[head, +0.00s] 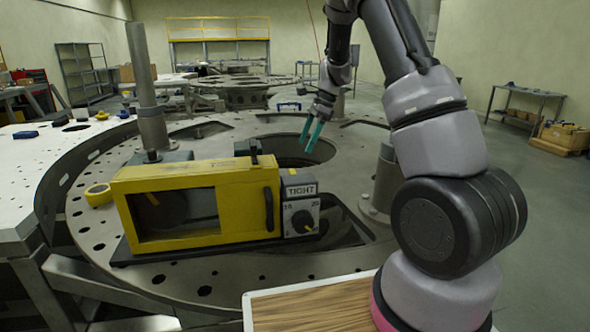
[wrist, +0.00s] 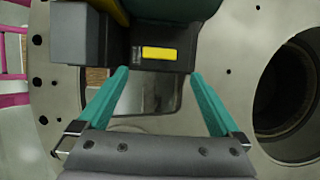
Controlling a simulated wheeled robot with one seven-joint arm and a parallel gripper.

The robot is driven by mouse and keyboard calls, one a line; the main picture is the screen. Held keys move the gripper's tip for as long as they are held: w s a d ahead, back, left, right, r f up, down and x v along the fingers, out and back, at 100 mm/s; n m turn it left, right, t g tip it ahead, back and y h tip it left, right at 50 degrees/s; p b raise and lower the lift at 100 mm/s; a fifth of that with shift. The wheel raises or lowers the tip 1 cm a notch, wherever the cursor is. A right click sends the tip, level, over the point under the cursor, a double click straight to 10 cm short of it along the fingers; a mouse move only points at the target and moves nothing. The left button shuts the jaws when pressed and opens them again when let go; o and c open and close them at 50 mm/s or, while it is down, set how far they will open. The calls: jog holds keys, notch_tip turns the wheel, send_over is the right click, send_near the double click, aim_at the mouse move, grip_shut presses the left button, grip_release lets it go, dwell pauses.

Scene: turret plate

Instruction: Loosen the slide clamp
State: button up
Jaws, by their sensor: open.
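A yellow housing (head: 190,205) with a dark window and a black side handle (head: 268,208) stands on the turret plate (head: 90,235). At its right end is a grey control box (head: 300,203) with a "TIGHT" label and a black dial knob (head: 307,228). A dark upright piece (head: 254,150) stands behind the housing's top edge. I cannot tell for certain which part is the slide clamp. My gripper (head: 309,142) is open and empty, behind and above the control box. In the wrist view its teal fingers (wrist: 158,74) point toward a dark block (wrist: 160,55) with a yellow label.
A tall grey post (head: 146,85) and a shorter post (head: 385,180) rise from the plate. A large round opening (wrist: 290,95) is right of my gripper in the wrist view. A wooden-topped surface (head: 310,308) is in front.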

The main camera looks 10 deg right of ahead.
aim_at(294, 172)
jog(key=x, duration=1)
jog(key=shift+f, duration=0.2)
jog(key=c, duration=1.2)
jog(key=shift+o, duration=0.2)
